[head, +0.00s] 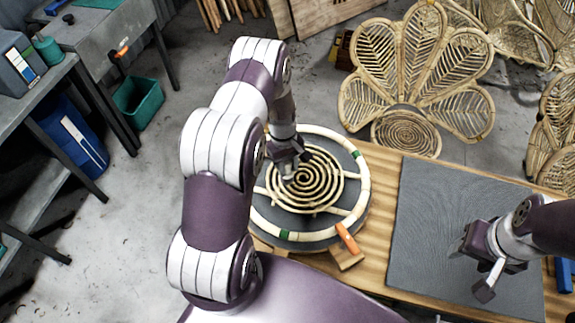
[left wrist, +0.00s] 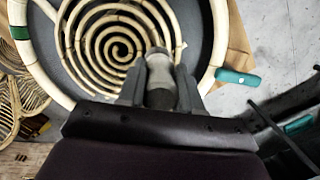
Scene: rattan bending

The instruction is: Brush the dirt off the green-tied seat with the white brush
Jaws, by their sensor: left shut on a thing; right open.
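The round seat (head: 324,237) has a pale rattan rim with green ties and a spiral centre. It lies on a dark round board, and its rim also shows in the left wrist view (left wrist: 47,84). My left gripper (head: 290,162) is above the spiral's upper left part. In the left wrist view its fingers (left wrist: 158,90) are shut on a pale, dark-based piece, the white brush (left wrist: 158,68). Its tip overlaps the spiral; I cannot tell if it touches. I cannot make out dirt. My right gripper (head: 476,270) is open and empty over the grey mat. My left arm hides the seat's left side.
The grey mat (head: 420,215) covers the wooden table's right part. An orange handle (head: 347,237) stands at the seat's front right edge, and a teal handle (left wrist: 237,77) beside its rim. A rattan chair back (head: 415,60) stands behind. A green bin (head: 138,100) is on the floor.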

